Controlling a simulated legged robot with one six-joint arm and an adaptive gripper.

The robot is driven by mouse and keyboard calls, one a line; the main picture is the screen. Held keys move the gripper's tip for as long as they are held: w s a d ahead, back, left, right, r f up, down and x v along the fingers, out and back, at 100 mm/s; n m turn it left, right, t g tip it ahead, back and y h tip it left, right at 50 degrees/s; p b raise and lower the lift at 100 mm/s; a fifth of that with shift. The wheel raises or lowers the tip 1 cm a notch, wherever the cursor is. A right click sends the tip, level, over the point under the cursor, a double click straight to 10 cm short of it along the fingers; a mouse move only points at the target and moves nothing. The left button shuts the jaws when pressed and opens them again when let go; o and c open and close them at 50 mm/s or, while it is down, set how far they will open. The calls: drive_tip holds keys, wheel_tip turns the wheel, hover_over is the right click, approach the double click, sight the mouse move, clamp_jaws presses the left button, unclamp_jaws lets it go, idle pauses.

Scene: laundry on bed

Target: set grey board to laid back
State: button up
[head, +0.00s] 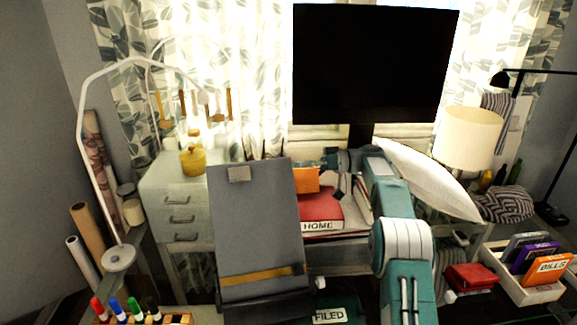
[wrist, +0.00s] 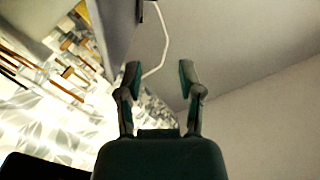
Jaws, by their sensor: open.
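The grey board (head: 252,215) stands raised and leaning in the head view, with a small tab near its top and a yellow-orange band across its lower part. My arm reaches up on its right side and bends left behind the board's upper right edge. My gripper (wrist: 160,72) is open and empty in the wrist view. A grey slab that looks like the board's edge (wrist: 113,25) shows at upper left there, close to the left finger. In the head view the fingertips are small and partly hidden, so I cannot tell if they touch the board.
A red HOME book (head: 320,208) and an orange item (head: 306,180) lie behind the board. A white drawer unit (head: 178,205) with a yellow pot stands left. Markers (head: 125,310) are at front left. A white pillow (head: 425,180), lamp (head: 469,138) and file tray (head: 535,291) are right.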

drive_tip(key=d, duration=0.3)
drive_tip(key=shift+w+d, duration=0.15)
drive_tip(key=shift+d, duration=0.2)
drive_tip(key=s+a+r+m+t+h, duration=0.25)
drive_tip(key=s+r+m+h, duration=0.2)
drive_tip(key=s, duration=0.45)
drive_tip(key=s+a+r+m+t+h, duration=0.1)
drive_tip(key=s+a+r+m+h, duration=0.2)
drive_tip(key=s+m+h, duration=0.35)
drive_tip(key=s+d+f+t+h, duration=0.1)
drive_tip(key=s+d+f+h, duration=0.1)
drive_tip(key=s, duration=0.7)
drive_tip(key=s+d+f+m+t+h, duration=0.1)
drive_tip(key=s+d+f+h, duration=0.1)
drive_tip(key=s, duration=0.8)
drive_tip(key=s+d+f+m+t+h, duration=0.1)
drive_tip(key=s+d+f+h, duration=0.2)
drive_tip(key=s+f, duration=0.3)
drive_tip(key=s+d, duration=0.1)
drive_tip(key=s, duration=0.2)
drive_tip(key=shift+s, duration=0.3)
drive_tip(key=shift+a, duration=0.1)
